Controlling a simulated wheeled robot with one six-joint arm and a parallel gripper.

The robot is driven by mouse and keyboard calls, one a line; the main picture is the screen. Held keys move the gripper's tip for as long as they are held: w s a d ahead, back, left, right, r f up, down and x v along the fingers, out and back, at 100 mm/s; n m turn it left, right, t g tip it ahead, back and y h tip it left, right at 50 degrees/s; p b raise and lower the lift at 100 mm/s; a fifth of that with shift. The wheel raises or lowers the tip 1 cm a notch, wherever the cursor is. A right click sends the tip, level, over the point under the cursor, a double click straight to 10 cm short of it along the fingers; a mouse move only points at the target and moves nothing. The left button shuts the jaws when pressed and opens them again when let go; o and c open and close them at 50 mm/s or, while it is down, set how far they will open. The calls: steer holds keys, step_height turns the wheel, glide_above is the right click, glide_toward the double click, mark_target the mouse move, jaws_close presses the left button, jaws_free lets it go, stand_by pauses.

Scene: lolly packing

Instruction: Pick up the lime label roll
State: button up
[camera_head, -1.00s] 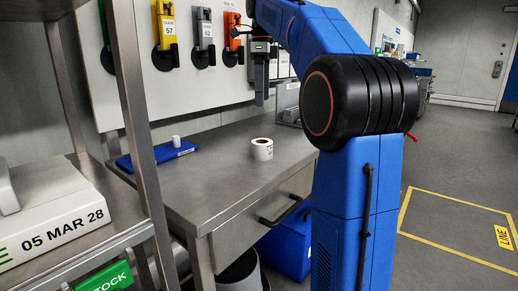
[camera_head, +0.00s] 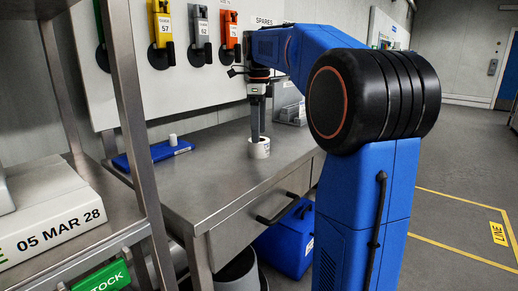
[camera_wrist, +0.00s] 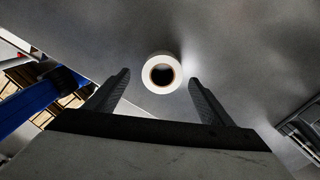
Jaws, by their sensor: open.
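A label roll (camera_head: 261,151) stands on the steel table and looks white; I see no lime colour on it. In the wrist view the roll (camera_wrist: 162,56) shows from above as a white ring with a brown core, between my two fingertips. My gripper (camera_head: 256,138) points down at the roll in the head view, its fingertips at about the roll's top. In the wrist view my gripper (camera_wrist: 160,77) is open, with a gap on each side of the roll. Whether the fingers reach below its top edge, I cannot tell.
A blue tray (camera_head: 145,159) with a small white cylinder (camera_head: 173,140) lies on the table (camera_head: 210,185) to the left. A grey holder (camera_head: 290,113) stands at the right back. Yellow, grey and orange tools hang on the wall panel. A metal rack post (camera_head: 138,130) stands at the left.

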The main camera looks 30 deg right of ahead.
mark_target(259, 148)
steer(key=shift+w+f, duration=0.15)
steer(key=shift+f, duration=1.15)
steer(key=shift+w+f, duration=0.15)
steer(key=shift+f, duration=1.15)
steer(key=c, duration=1.2)
